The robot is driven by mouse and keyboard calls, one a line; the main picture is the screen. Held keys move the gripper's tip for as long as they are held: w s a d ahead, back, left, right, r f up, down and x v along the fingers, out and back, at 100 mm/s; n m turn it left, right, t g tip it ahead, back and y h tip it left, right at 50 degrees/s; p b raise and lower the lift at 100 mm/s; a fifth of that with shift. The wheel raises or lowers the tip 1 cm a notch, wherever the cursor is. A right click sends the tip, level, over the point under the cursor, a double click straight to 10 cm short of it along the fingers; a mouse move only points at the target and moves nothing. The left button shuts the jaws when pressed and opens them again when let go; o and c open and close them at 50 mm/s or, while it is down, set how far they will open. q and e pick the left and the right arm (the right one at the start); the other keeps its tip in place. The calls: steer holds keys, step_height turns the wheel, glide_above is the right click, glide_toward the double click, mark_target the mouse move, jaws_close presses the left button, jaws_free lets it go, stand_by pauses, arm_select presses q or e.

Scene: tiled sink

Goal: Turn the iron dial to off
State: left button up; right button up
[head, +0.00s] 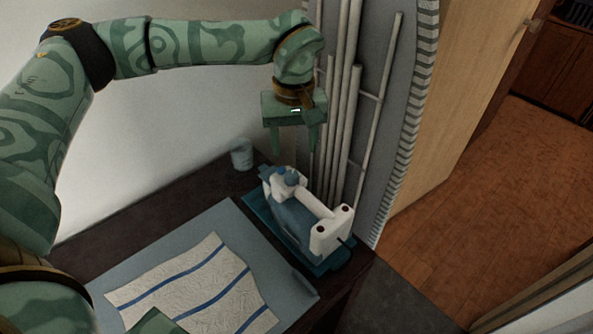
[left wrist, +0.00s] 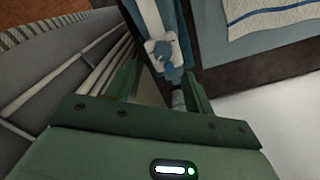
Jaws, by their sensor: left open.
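A blue and white iron (head: 293,214) rests on a teal stand (head: 262,212) at the dark table's far right corner. A small blue dial (head: 290,177) shows on its white upper end. My left gripper (head: 294,150) points down just above the dial, open and empty, apart from the iron. In the left wrist view, the iron (left wrist: 151,16) and its blue dial (left wrist: 167,66) show beyond the gap between the open fingers (left wrist: 160,88). Only a green corner, perhaps my right gripper (head: 155,323), shows at the head view's bottom edge; its fingers are hidden.
A folded ironing board (head: 385,110) with pale legs (head: 346,120) stands close behind the iron. A small grey cup (head: 241,154) is left of it. A striped cloth (head: 190,283) lies on a blue-grey mat (head: 232,216). The air above the cloth is free.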

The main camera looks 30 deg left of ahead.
mark_target(291, 174)
arm_select(q)
steer(key=f, duration=0.2)
steer(key=f+b, duration=0.1)
steer(key=f, duration=0.2)
steer(key=f+b, duration=0.1)
steer(key=f, duration=0.1)
steer(key=shift+a+f, duration=0.15)
steer(key=shift+a, duration=0.15)
steer(key=shift+a+f, duration=0.15)
steer(key=shift+f, duration=0.35)
steer(key=shift+r, duration=0.1)
steer(key=c, duration=1)
arm_select(e)
steer(key=shift+s+a+f, duration=0.2)
steer(key=shift+a+f, duration=0.25)
steer(key=shift+f, duration=0.2)
steer(key=shift+s+a+f, duration=0.15)
steer(key=shift+a+f, duration=0.3)
steer(key=shift+f, duration=0.15)
